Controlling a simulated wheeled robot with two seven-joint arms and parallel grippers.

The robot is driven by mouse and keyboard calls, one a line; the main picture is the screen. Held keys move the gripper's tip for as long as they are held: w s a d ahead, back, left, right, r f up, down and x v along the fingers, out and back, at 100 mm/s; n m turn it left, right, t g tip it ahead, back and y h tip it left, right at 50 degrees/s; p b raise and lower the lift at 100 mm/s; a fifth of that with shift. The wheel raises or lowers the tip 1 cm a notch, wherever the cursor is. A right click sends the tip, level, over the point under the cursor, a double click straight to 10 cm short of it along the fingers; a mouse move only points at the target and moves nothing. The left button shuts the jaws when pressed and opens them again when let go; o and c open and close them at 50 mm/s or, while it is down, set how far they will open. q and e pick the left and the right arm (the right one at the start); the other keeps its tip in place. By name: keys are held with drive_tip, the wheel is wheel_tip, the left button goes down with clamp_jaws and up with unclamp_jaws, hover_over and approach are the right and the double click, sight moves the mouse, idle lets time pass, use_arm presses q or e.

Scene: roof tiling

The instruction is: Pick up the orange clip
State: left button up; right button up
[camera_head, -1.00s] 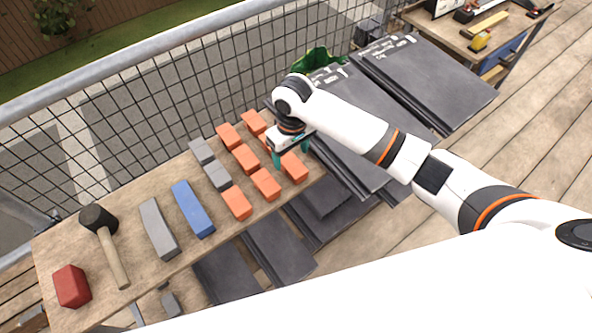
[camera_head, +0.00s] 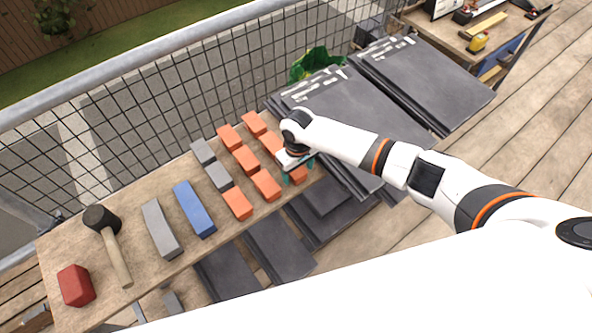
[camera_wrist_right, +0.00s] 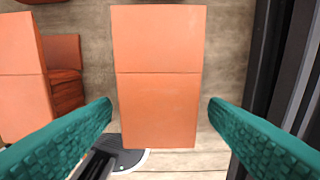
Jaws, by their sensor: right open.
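Several orange clips lie in rows on the right half of the wooden board, such as one at the front left of the group (camera_head: 237,203) and one beside it (camera_head: 266,185). My right gripper (camera_head: 298,177) is over the clip at the board's right end and hides most of that clip. In the right wrist view, my open right gripper (camera_wrist_right: 160,103) has its teal fingers on either side of an orange clip (camera_wrist_right: 158,75), with a gap on both sides. The fingers do not touch it. My left gripper is not in view.
Grey clips (camera_head: 218,176), a blue block (camera_head: 193,209), a long grey block (camera_head: 159,229), a mallet (camera_head: 102,219) and a red block (camera_head: 75,286) share the board. Dark roof tiles (camera_head: 420,85) lie to the right. A wire-mesh railing (camera_head: 130,140) runs behind.

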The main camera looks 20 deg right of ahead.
sight(297, 171)
drive_tip(key=shift+f, duration=0.65)
drive_tip(key=c, duration=1.3)
wheel_tip(297, 171, up, 10)
drive_tip(key=shift+r, duration=0.1)
